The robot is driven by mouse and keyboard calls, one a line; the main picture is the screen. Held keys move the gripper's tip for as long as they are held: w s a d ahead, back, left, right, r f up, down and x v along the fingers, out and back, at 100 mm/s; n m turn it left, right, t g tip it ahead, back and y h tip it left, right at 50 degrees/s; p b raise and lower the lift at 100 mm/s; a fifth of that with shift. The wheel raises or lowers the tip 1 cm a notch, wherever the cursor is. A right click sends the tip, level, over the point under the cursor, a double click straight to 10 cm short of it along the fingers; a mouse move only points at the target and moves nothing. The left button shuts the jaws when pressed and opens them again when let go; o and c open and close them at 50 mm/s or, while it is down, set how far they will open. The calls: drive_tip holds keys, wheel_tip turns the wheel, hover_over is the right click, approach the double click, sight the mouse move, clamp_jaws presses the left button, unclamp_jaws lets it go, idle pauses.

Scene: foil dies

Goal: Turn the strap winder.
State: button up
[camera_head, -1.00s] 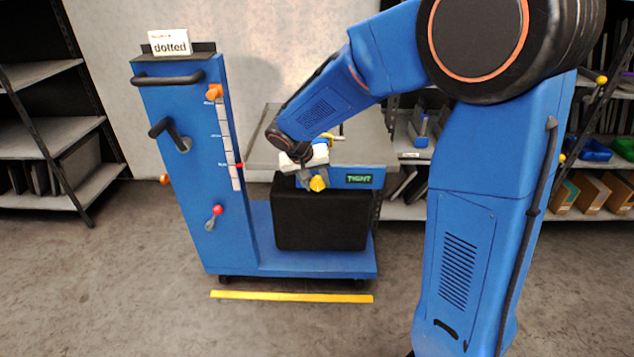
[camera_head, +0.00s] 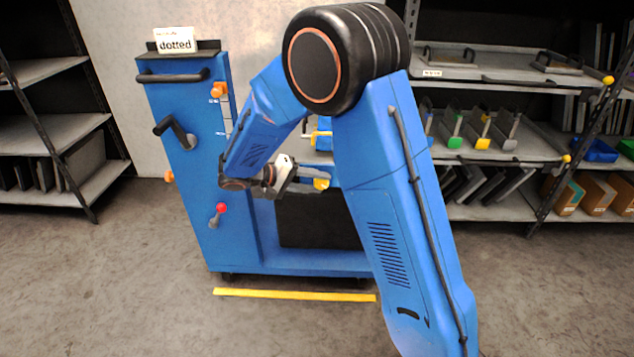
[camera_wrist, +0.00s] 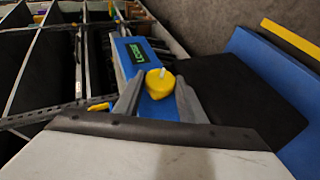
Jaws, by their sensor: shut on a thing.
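The strap winder is a yellow knob (camera_head: 321,184) on the front of the blue cart (camera_head: 222,252), at the edge of its table part. In the wrist view the yellow knob (camera_wrist: 160,82) has a pale mark on its top. My gripper (camera_head: 312,178) reaches it from the left and is shut on it. The two grey fingers (camera_wrist: 158,95) lie on either side of the knob. A small dark display (camera_wrist: 137,53) with green lettering sits beside the knob in the wrist view; my arm hides it in the head view.
The cart's left column carries a black crank (camera_head: 172,130), a red-tipped lever (camera_head: 219,211) and a "dotted" sign (camera_head: 175,41). A black box (camera_head: 307,220) stands below the knob. A yellow floor strip (camera_head: 294,295) lies in front. Shelves stand on both sides.

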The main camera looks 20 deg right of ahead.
drive_tip(key=shift+f+h, duration=0.1)
drive_tip(key=shift+h, duration=0.5)
drive_tip(key=o, duration=1)
drive_tip(key=v, duration=1.7)
drive_tip(key=shift+a, duration=0.2)
